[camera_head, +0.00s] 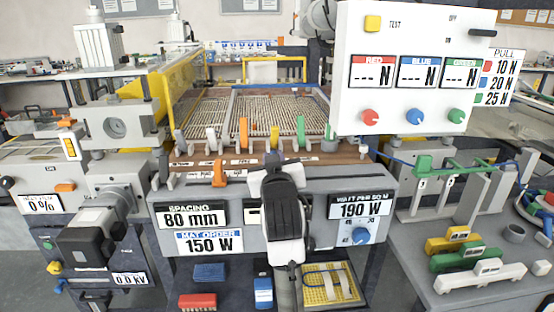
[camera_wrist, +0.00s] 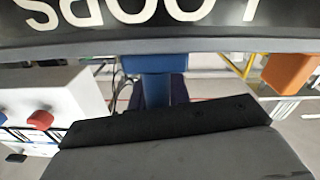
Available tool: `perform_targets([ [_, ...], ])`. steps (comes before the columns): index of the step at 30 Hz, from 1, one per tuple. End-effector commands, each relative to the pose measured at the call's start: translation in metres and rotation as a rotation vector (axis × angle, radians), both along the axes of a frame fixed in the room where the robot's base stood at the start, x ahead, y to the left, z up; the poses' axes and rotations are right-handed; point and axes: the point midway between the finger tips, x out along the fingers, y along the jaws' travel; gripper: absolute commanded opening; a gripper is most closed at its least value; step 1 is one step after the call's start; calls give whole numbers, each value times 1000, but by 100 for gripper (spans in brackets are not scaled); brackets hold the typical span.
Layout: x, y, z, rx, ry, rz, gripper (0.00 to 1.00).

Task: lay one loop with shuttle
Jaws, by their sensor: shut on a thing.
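My gripper (camera_head: 272,168) is at the front edge of the mesh bed, in front of the middle pegs. My own arm hides most of its fingers. It is shut on what appears to be the shuttle, a blue piece (camera_wrist: 155,80) that shows partly in the wrist view, beyond the dark hand. The mesh mat (camera_head: 265,115) lies behind my gripper, with orange (camera_head: 243,132), yellow (camera_head: 275,137) and white pegs along its near edge. A blue line (camera_head: 395,160) runs in from the green-topped stand (camera_head: 450,166) at the right. Its end near my gripper is hidden.
A white control panel (camera_head: 412,75) with red, blue and green knobs stands at the back right. The grey bench front (camera_head: 300,185) lies close below my gripper. Yellow, green and white blocks (camera_head: 480,277) lie on the right table. A yellow rail (camera_head: 176,80) bounds the left side.

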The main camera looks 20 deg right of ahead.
Motion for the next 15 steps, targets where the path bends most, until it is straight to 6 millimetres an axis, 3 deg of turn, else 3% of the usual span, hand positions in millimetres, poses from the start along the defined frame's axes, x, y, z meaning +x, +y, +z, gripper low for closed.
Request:
perform_targets([
  [2,1,3,-1,-3,4,5,0],
  [3,1,3,-1,-3,3,5,24],
  [6,1,3,-1,-2,3,5,37],
  [15,0,2,0,-1,1,4,38],
])
